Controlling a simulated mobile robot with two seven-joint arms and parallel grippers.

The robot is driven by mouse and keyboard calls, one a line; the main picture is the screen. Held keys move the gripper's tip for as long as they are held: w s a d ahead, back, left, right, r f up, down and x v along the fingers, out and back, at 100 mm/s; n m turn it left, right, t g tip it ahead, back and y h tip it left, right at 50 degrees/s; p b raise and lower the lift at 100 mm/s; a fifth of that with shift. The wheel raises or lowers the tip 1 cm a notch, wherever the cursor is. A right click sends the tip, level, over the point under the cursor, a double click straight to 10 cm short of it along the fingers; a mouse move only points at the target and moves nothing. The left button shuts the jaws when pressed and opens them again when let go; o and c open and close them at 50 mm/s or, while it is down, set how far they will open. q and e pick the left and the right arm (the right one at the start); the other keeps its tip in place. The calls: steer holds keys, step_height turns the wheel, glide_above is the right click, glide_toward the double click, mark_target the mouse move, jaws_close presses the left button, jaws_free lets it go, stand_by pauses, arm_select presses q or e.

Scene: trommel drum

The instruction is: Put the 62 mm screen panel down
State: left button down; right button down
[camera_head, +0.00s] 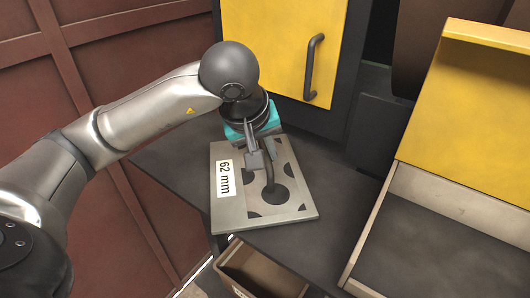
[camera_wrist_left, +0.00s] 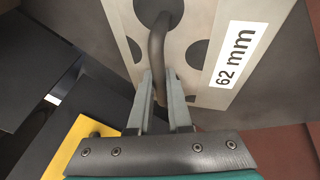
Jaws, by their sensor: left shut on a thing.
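The 62 mm screen panel (camera_head: 232,208) is a flat grey plate with dark round holes, a white "62 mm" label and a dark curved handle (camera_head: 268,180). In the head view it appears at the dark worktop; whether it rests on it or hangs just above, I cannot tell. My left gripper (camera_head: 262,160) is shut on the panel's handle. In the left wrist view, the left gripper's fingers (camera_wrist_left: 162,100) stand on either side of the handle (camera_wrist_left: 156,55), with the panel (camera_wrist_left: 205,85) beyond. My right gripper is not in view.
A dark worktop (camera_head: 175,160) extends around the panel. A yellow door (camera_head: 275,50) with a dark handle stands behind. A brown bin (camera_head: 262,270) is below the front edge. At right is a tray-like frame (camera_head: 440,225) under a yellow panel (camera_head: 465,120). Reddish-brown walls (camera_head: 125,60) stand at left.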

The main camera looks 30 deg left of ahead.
arm_select(q)
steer(key=shift+f, duration=0.1)
steer(key=c, duration=1.3)
jaws_free()
steer(key=shift+f, duration=0.1)
steer(key=o, duration=0.5)
steer(key=shift+c, duration=0.2)
steer(key=v, duration=1.2)
steer(key=shift+p, duration=0.35)
